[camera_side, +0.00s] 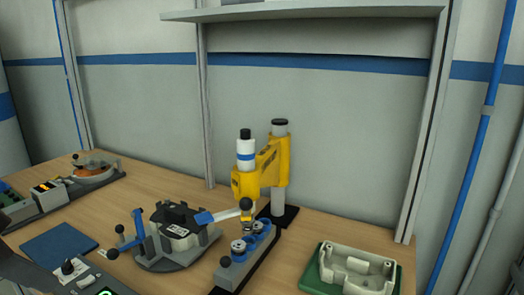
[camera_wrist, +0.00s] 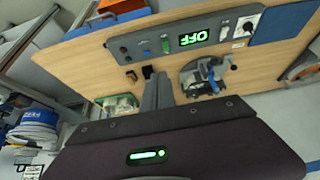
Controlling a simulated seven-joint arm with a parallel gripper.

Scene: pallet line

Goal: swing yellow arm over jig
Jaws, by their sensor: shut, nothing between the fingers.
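The yellow arm (camera_side: 272,168) stands on a grey post in the side view, with a white and blue cylinder (camera_side: 246,156) at its left end. The cylinder is above a dark rail (camera_side: 232,277) with several round silver and blue pieces. Left of it is a grey rounded jig (camera_side: 170,260) holding a dark block (camera_side: 177,217). The jig also shows in the wrist view (camera_wrist: 205,76). The yellow arm is not visible there. I see no contact with anything.
A pale casing (camera_side: 357,265) lies in a green tray (camera_side: 310,283) at right. A blue mat (camera_side: 58,246) lies left of the jig. A shelf (camera_side: 310,14) hangs above.

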